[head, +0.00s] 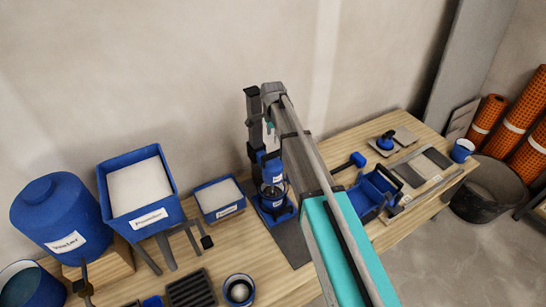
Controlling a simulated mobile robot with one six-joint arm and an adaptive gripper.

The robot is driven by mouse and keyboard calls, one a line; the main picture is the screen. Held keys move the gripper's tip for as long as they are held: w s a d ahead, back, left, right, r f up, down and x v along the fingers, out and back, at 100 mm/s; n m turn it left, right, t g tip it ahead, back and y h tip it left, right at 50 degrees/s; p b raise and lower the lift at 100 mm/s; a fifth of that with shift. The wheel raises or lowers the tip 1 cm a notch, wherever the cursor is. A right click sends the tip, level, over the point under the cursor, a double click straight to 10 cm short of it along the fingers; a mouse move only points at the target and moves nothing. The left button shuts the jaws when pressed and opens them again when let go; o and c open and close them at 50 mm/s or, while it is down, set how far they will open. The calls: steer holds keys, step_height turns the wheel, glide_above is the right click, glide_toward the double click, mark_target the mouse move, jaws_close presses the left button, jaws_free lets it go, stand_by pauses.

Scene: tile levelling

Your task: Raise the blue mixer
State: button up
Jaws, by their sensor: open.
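The blue mixer (270,168) is upright on a dark stand with a tall column (253,118), near the back of the wooden workbench. A clear-looking vessel with dark parts shows below its blue body, above a blue base (278,212). My arm reaches from the lower right up past the mixer's right side and covers part of that side. The arm's far end is near the top of the column. My gripper cannot be made out, so its place relative to the mixer is hidden.
Left of the mixer are a small blue bin (219,198), a larger bin of white powder (140,188) and a blue water tank (62,216). The wall is close behind.

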mark_target(273, 153)
steer(key=shift+f+b, duration=4.3)
steer(key=shift+f, duration=0.35)
jaws_close()
